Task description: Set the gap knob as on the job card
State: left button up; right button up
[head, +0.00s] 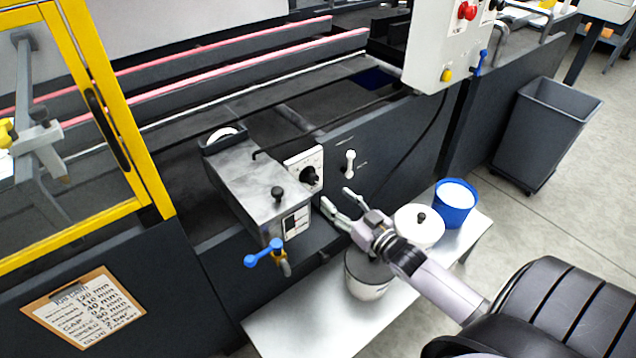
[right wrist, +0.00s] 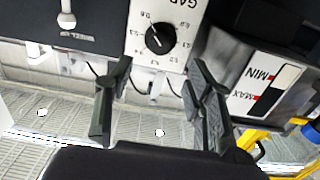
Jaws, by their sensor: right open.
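The black gap knob (head: 310,175) sits on a white dial plate (head: 300,158) on the machine's side. In the right wrist view the knob (right wrist: 160,38) shows upside down under the word GAP. Its white mark seems to point to the picture's upper left; the exact reading is too small to tell. My right gripper (head: 341,203) is open and empty, just in front of and below the knob, apart from it. Its two fingers also show in the wrist view (right wrist: 158,80).
A grey glue unit (head: 255,185) with a blue-handled valve (head: 265,253) stands left of the gripper. A white toggle (head: 350,162) is right of the knob. Below, a light bench (head: 290,325) holds pots and a blue bucket (head: 455,205). A grey bin (head: 540,135) stands right.

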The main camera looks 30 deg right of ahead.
aim_at(315, 180)
jog(key=w, duration=0.7)
jog(key=shift+w+a, duration=0.15)
jog(key=shift+a, duration=0.15)
jog(key=shift+w, duration=0.6)
pick_arm(q)
jog(key=shift+w+d, duration=0.35)
jog(key=shift+w, duration=0.2)
pick_arm(e)
jog(key=c, duration=1.1)
pick_arm(q)
jog(key=shift+s+a, duration=0.1)
jog(key=shift+s, duration=0.05)
pick_arm(e)
jog(key=shift+c, duration=0.2)
